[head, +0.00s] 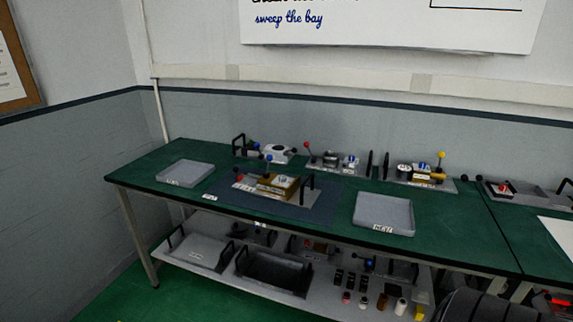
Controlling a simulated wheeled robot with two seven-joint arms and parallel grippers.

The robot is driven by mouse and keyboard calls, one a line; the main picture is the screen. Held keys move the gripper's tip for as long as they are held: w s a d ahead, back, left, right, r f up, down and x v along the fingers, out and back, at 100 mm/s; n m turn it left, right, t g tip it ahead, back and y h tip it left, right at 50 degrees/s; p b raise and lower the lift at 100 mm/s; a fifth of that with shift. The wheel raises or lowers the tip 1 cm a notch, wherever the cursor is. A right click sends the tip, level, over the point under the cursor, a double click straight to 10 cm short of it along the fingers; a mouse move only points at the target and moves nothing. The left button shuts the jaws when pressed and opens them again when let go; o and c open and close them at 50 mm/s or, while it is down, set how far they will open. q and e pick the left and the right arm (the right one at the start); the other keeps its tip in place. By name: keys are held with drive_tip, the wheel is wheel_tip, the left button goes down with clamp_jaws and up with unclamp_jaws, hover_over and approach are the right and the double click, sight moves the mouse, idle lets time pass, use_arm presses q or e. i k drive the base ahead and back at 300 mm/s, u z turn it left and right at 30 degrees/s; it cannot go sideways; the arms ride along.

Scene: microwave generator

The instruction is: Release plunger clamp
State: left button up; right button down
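A fixture with a tan block (284,186) sits on a dark mat (318,208) in the middle of the green bench. It has a pale labelled front, some red parts at its left and black upright handles at its ends. More fixtures stand along the back: one with a white rounded part (278,154), one with a red ball knob (307,144), and one with a yellow ball knob (441,155). At this distance I cannot tell which part is the plunger clamp or whether it is closed. Neither gripper is in view.
A grey tray (185,173) lies at the bench's left and another, labelled tray (384,214) right of the mat. The lower shelf holds bins (274,272), fixtures and several small parts. Another fixture (503,190) stands at the right. Green bench top (450,235) is clear at front right.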

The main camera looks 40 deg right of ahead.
sight(270, 158)
drive_tip(key=z, duration=0.7)
